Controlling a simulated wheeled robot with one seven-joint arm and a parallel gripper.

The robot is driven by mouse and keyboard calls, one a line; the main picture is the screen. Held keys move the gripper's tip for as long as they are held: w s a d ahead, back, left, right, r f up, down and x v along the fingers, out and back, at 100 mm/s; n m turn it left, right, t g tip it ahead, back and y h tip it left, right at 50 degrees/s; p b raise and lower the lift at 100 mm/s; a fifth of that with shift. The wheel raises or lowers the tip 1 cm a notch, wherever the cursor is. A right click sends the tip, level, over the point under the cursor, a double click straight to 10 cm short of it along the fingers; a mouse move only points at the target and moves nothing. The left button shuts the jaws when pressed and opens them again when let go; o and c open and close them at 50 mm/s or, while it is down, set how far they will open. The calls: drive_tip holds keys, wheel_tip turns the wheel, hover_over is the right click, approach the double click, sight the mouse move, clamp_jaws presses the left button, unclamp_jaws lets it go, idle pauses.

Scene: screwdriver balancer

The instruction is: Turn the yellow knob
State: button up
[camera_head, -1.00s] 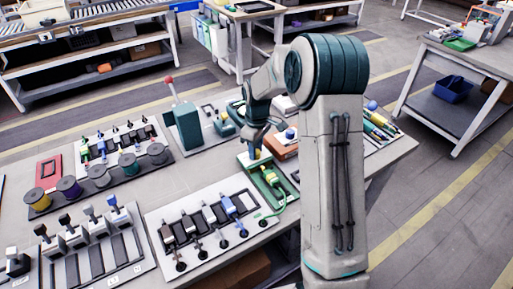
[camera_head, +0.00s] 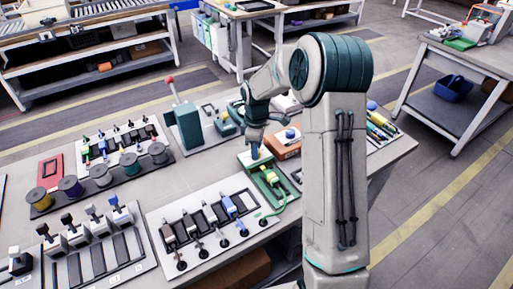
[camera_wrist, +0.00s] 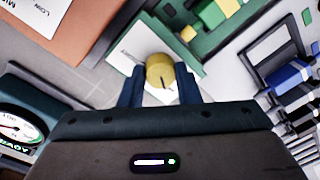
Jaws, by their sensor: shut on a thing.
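The yellow knob (camera_wrist: 159,72) is round with a dark mark on its face and sits on a white plate at the end of the green board (camera_wrist: 215,45) in the wrist view. My gripper (camera_wrist: 159,88) is shut on it, with one dark blue finger on each side. In the head view my gripper (camera_head: 255,151) points down at the far end of the green board (camera_head: 257,187), and its finger hides the knob.
An orange-brown box (camera_head: 283,152) with a blue button stands close to the right of my gripper. A white panel (camera_head: 160,217) with several plugs on cables lies nearer. A teal lever box (camera_head: 184,128) stands to the left. A round gauge (camera_wrist: 18,130) shows in the wrist view.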

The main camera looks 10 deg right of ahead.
drive_tip(key=shift+w+r, duration=0.1)
drive_tip(key=shift+r, duration=0.05)
drive_tip(key=o, duration=1)
drive_tip(key=r, duration=1.3)
drive_tip(key=shift+w+d+r, duration=0.15)
drive_tip(key=shift+w+r, duration=0.1)
drive_tip(key=shift+r, duration=0.1)
